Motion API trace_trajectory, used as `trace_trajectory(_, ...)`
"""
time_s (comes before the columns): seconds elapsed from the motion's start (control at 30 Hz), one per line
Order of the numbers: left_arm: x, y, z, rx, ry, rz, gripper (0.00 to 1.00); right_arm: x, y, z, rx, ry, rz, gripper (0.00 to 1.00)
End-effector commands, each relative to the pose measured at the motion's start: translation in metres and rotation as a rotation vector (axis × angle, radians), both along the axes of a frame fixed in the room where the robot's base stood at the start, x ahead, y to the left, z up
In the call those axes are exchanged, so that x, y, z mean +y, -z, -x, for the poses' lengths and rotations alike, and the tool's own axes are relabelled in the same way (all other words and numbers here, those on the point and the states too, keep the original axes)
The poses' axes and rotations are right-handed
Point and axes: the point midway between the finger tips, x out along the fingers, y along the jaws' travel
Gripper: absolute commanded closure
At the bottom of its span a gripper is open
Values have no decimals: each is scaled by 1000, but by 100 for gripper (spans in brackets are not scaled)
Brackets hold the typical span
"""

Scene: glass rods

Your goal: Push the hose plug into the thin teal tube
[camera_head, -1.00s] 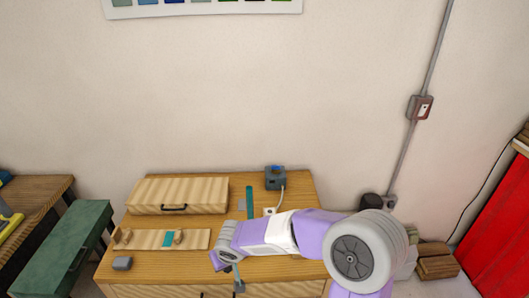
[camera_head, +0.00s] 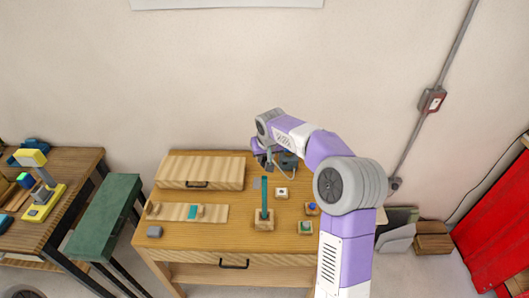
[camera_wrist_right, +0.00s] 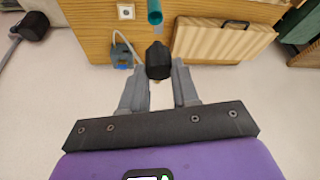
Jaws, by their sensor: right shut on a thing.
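My right gripper (camera_head: 267,163) is over the back of the desk, behind the tube in the head view. It is shut on a black plug (camera_wrist_right: 158,58), which sticks out beyond the fingertips toward the tube. In the wrist view the plug and the tube end look apart. The plug is too small to make out in the head view. My left gripper is not in view.
A grey-blue box (camera_wrist_right: 122,52) with a pale hose stands at the desk's back edge, close to my right gripper. A white socket block (camera_head: 281,192), a wooden case (camera_head: 200,172) and small blocks (camera_head: 305,227) stand around the tube.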

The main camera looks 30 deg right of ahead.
Motion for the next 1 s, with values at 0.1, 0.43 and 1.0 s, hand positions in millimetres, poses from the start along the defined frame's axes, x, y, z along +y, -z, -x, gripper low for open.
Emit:
trace_trajectory(0.1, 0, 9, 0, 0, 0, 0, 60, 0, 11, 0, 1, 0, 0, 100)
trace_trajectory(0.43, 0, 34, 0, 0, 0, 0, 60, 1, 45, 1, 2, 1, -1, 100)
trace_trajectory(1.0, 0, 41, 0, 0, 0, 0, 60, 1, 55, 0, 0, 0, -1, 100)
